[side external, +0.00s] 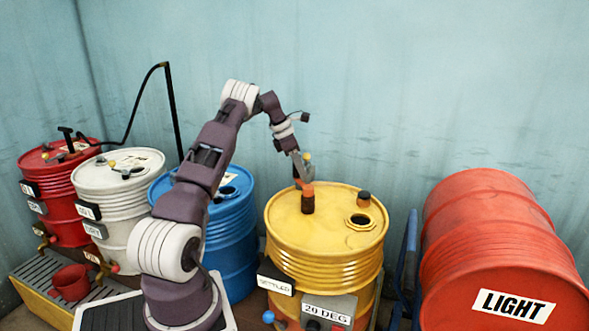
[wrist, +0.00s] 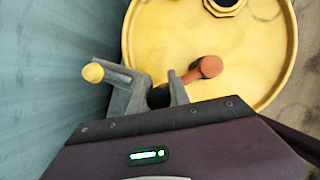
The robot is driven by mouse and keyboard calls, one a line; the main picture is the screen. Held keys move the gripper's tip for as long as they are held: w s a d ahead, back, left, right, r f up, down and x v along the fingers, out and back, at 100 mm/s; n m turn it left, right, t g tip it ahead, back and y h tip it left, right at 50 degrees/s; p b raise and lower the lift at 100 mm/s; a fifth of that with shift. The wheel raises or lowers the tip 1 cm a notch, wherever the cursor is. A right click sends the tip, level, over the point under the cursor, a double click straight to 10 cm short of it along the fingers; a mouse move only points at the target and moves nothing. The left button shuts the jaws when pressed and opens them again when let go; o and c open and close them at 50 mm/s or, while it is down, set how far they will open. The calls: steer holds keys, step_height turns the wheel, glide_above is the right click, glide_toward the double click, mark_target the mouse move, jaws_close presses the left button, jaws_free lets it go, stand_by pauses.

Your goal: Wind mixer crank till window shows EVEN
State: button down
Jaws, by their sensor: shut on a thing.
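The yellow drum (side external: 330,232) stands upright right of my arm. An orange-capped brown post (side external: 308,198) of the mixer crank rises from its lid; its orange end (wrist: 208,67) also shows in the wrist view. My gripper (side external: 299,168) is over the lid's back left part, shut on the crank's handle (wrist: 158,97), which the fingers mostly hide. The wrist view shows the gripper's grey fingers (wrist: 152,92) beside the orange end. The drum's white window plate (side external: 275,284) appears to read SETTLED. A plate (side external: 327,309) below reads 20 DEG.
A yellow ball (wrist: 93,72) sits close beside the left finger. A dark-topped plug (side external: 363,199) and a round opening (side external: 360,221) are on the lid's right. A red LIGHT drum (side external: 490,235) lies right; blue (side external: 235,235), white (side external: 118,190) and red (side external: 60,170) drums stand left.

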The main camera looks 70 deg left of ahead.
steer(key=w+d+m, duration=0.1)
steer(key=w+d, duration=0.3)
steer(key=w, duration=0.2)
steer(key=shift+w+d+f+m+h, duration=0.15)
steer(key=shift+w+d+m+h, duration=0.1)
steer(key=shift+d+m+h, duration=0.05)
steer(key=shift+s, duration=0.1)
stand_by(1.1)
stand_by(0.3)
steer(key=c, duration=1.2)
jaws_free()
steer(key=v, duration=0.7)
steer(key=shift+r, duration=0.2)
